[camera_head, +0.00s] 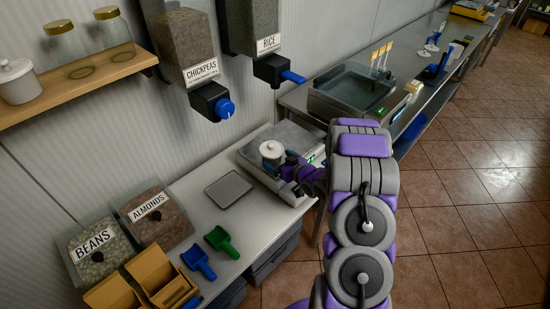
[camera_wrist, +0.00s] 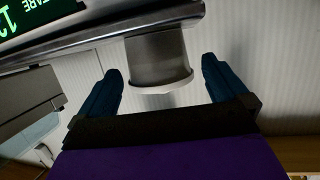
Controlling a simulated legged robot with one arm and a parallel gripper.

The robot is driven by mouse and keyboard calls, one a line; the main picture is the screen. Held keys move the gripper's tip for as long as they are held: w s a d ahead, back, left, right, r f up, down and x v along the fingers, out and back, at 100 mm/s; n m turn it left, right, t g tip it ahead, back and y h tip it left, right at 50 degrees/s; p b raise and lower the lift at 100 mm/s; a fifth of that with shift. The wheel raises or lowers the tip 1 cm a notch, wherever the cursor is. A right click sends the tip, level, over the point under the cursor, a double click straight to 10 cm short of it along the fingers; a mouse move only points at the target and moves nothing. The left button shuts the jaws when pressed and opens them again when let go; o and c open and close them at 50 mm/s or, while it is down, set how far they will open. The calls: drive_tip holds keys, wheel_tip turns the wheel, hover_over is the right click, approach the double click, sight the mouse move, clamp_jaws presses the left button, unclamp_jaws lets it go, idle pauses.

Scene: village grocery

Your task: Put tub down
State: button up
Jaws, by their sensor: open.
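The tub (camera_head: 272,151) is a small grey cylinder with a pale rim. It stands upright on the flat top of the weighing scale (camera_head: 252,158) on the counter. In the wrist view the tub (camera_wrist: 158,60) appears upside down, resting on the scale plate (camera_wrist: 100,38), between my two blue fingertips. My gripper (camera_wrist: 161,85) is open, with a visible gap between each finger and the tub. In the head view my gripper (camera_head: 294,166) is just right of the tub, partly hidden by my arm.
A grey tray (camera_head: 228,190) lies left of the scale. Blue and green scoops (camera_head: 222,242) and bins of beans (camera_head: 97,250) and almonds (camera_head: 155,218) are at the counter's near end. Chickpeas (camera_head: 187,45) and rice (camera_head: 252,30) dispensers hang above.

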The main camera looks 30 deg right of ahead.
drive_tip(key=s+r+m+g+h+p, duration=0.15)
drive_tip(key=s+r+g+h, duration=0.6)
drive_tip(key=s+r, duration=0.85)
drive_tip(key=s+a+r+g+y, duration=0.1)
drive_tip(key=s+a+r+g, duration=0.1)
drive_tip(key=s+a, duration=0.4)
drive_tip(key=s+a+r+g+y, duration=0.2)
drive_tip(key=s+a, duration=0.5)
drive_tip(key=s, duration=0.7)
drive_tip(key=s+a+r+g+y, duration=0.1)
drive_tip(key=s+a+r+g, duration=0.2)
drive_tip(key=s+a, duration=0.4)
drive_tip(key=s+g, duration=0.1)
drive_tip(key=s, duration=0.2)
drive_tip(key=shift+r+m+g+y, duration=0.15)
drive_tip(key=shift+m+g+y, duration=0.2)
